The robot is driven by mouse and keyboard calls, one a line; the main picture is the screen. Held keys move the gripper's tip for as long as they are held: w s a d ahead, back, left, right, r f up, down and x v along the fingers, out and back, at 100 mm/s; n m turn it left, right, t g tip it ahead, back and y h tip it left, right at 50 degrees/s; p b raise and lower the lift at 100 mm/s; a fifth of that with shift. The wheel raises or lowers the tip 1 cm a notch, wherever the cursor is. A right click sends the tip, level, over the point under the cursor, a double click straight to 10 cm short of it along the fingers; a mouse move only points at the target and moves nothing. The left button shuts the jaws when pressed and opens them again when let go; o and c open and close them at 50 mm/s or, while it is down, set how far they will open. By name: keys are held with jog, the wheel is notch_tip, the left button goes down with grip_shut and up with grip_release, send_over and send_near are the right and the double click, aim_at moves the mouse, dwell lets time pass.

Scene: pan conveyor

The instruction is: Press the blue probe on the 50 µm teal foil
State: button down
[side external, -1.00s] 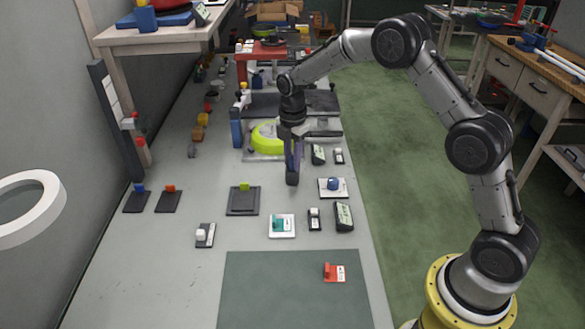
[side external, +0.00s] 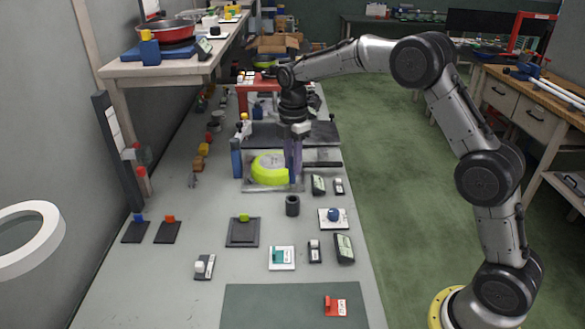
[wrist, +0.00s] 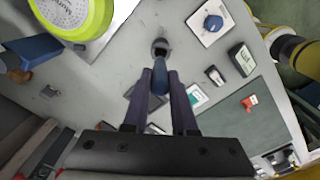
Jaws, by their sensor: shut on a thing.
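The blue probe (wrist: 157,80) shows between the fingers of my gripper (wrist: 160,74) in the wrist view; my gripper is shut on it. In the side view my gripper (side external: 293,180) hangs upright behind a dark round cup (side external: 292,206), in front of the lime-green disc. The cup (wrist: 160,46) shows its open top beyond the fingertips. The teal foil (side external: 281,256) sits on a white plate nearer the front, well away from my gripper. In the wrist view the teal foil (wrist: 193,96) is partly hidden by the right finger. Its thickness marking is unreadable.
A blue knob on a white plate (side external: 333,216), a dark meter (side external: 344,248) and a small block device (side external: 314,250) stand right of the foil. A red piece (side external: 335,305) lies on the green mat (side external: 270,305). The lime-green disc (side external: 269,168) is close behind my gripper.

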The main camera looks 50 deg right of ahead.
jog(key=s+a+f, duration=0.2)
jog(key=s+a, duration=0.7)
jog(key=a, duration=0.5)
jog(key=shift+n, duration=0.4)
jog(key=shift+s+f, duration=0.2)
jog(key=shift+f, duration=2.65)
jog(key=shift+f, duration=0.55)
notch_tip(320, 180, up, 7)
